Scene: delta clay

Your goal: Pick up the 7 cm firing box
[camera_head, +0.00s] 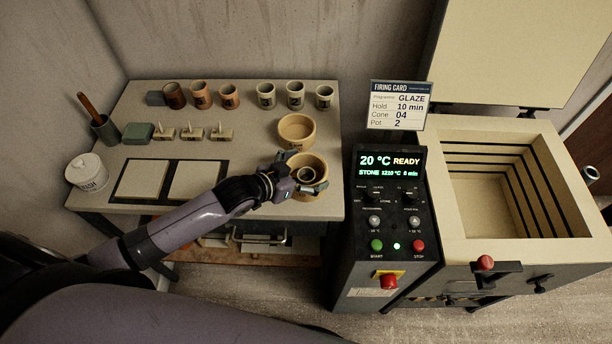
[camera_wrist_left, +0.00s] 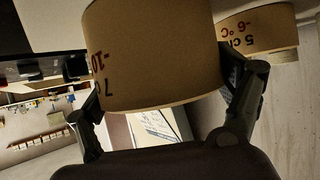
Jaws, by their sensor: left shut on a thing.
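The 7 cm firing box (camera_head: 316,163) is a round tan box at the front right of the worktable. In the left wrist view its wall (camera_wrist_left: 145,55) fills the middle and bears upside-down red and dark print, partly cut off. My left gripper (camera_head: 302,187) is shut on this box, with one finger on each side in the left wrist view (camera_wrist_left: 165,95). A small round rim shows inside the box; I cannot tell what it is. I cannot tell whether the box is clear of the table. My right gripper is not in view.
A 5 cm box (camera_head: 297,131) stands just behind, also seen in the left wrist view (camera_wrist_left: 258,30). Several cups (camera_head: 229,95) line the table's back. Two pale tiles (camera_head: 196,180) lie left of the gripper. The control panel (camera_head: 389,200) and open kiln (camera_head: 490,205) stand right.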

